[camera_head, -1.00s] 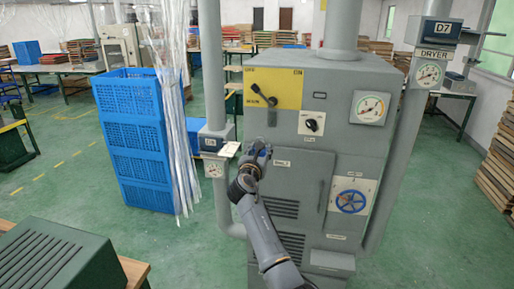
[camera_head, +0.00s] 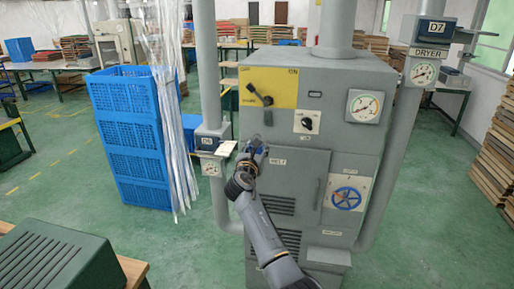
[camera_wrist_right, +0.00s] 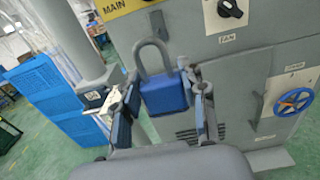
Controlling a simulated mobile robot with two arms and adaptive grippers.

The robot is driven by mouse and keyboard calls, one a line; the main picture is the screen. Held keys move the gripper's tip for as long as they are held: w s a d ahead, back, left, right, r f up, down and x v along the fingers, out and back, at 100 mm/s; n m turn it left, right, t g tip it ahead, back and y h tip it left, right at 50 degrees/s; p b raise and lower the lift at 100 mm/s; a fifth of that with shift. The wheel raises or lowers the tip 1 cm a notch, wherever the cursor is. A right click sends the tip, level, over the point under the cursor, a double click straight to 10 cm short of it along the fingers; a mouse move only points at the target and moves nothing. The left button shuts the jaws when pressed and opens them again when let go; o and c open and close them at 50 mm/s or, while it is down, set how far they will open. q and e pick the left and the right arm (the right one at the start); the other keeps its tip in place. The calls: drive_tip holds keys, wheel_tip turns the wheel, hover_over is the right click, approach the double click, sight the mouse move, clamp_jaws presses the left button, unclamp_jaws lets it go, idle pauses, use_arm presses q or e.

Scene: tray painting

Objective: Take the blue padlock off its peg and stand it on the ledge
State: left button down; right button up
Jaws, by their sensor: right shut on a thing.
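The blue padlock (camera_wrist_right: 164,93) with its grey shackle hangs upright in the right wrist view, between the two fingers of my right gripper (camera_wrist_right: 163,108). The fingers are shut on the sides of its body. The shackle points up and looks clear of any peg. In the head view my right gripper (camera_head: 254,149) is in front of the grey machine, below the yellow panel; the padlock is too small to make out there. A short dark peg (camera_head: 268,117) sticks out below the panel. I cannot clearly make out the ledge. My left gripper is not in view.
The grey dryer (camera_head: 345,75) has a black knob (camera_head: 307,122), a gauge (camera_head: 366,106) and a blue handwheel (camera_head: 346,199). A vertical pipe (camera_head: 207,70) with a box stands left of my gripper, then stacked blue crates (camera_head: 131,140).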

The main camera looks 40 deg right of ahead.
drive_tip(key=shift+s+a, duration=0.1)
drive_tip(key=shift+v, duration=2.6)
